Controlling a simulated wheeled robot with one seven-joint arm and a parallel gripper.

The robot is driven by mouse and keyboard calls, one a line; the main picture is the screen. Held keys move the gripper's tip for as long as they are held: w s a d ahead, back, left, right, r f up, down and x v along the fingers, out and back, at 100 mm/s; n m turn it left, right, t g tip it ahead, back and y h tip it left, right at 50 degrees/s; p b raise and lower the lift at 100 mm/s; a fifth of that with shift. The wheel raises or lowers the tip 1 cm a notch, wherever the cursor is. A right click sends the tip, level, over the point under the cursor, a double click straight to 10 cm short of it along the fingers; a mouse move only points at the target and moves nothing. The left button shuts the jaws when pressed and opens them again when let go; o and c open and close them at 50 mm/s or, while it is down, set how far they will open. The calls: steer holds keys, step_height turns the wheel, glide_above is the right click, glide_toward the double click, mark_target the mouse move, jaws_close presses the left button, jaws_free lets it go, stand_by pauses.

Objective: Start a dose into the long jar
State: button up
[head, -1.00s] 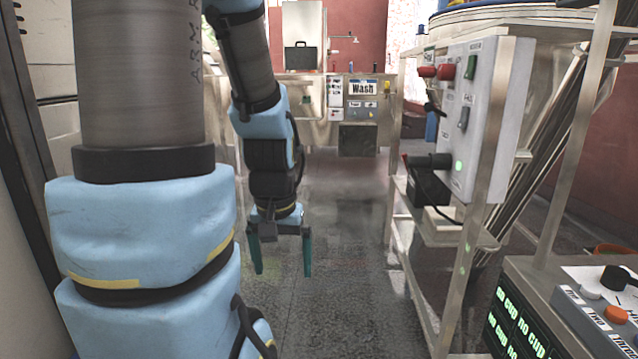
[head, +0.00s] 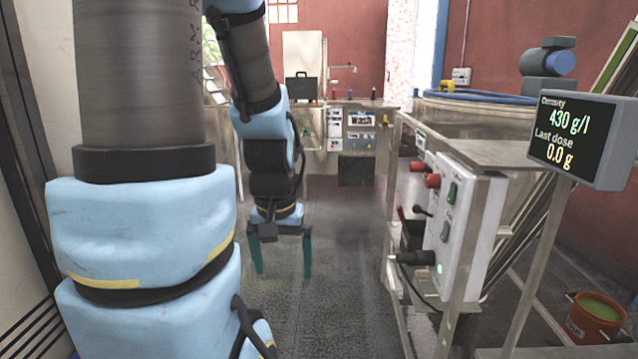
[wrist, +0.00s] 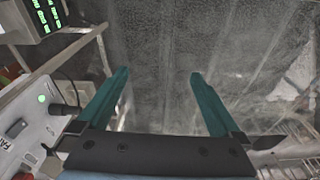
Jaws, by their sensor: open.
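My gripper (head: 281,262) hangs open and empty over the floor, its two teal fingers pointing down and apart. It also shows in the wrist view (wrist: 160,82), with nothing between the fingers. To its right in the head view stands the filler's control box (head: 462,225), white, with red knobs, a green switch, a grey switch and a lit green lamp. A display (head: 582,140) on the right reads density 430 g/l and last dose 0.0 g. I see no jar that I can tell as the long jar.
A metal frame (head: 520,152) carries the control box. An orange bucket (head: 596,318) with green contents stands on the floor at the right. A wash station (head: 358,128) is at the back. The floor (head: 335,235) between is clear.

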steer(key=shift+r+p, duration=0.35)
steer(key=shift+r, duration=0.55)
